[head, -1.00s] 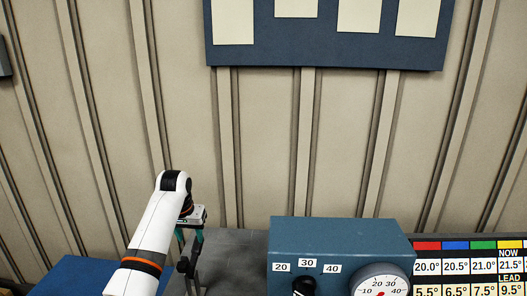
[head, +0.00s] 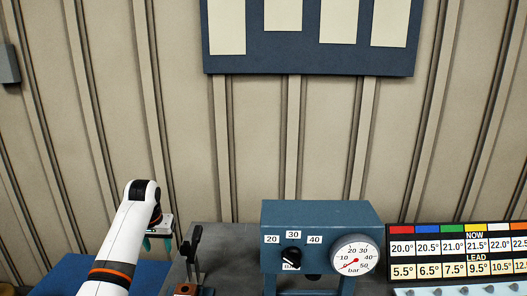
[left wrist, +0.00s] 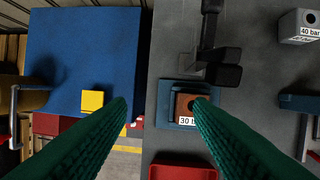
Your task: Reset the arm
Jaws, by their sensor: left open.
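My left arm comes in from the left in the head view. Its left gripper (head: 157,243) is open and empty, left of the black lever (head: 195,242). In the left wrist view the two green fingers (left wrist: 160,105) are spread apart. The copper-brown block labelled 30 bar (left wrist: 188,108) sits in a blue holder beyond the right fingertip. The black lever (left wrist: 209,40) stands just above that block. The block also shows low in the head view (head: 185,289). My right gripper is not in view.
The blue press box (head: 340,213) carries a knob (head: 291,258) and a bar gauge (head: 355,252). A colour-coded number board (head: 458,249) stands at the right. A blue surface (left wrist: 85,50) with a yellow square (left wrist: 92,100) lies left of the grey bench. A grey 40 bar block (left wrist: 299,25) is at right.

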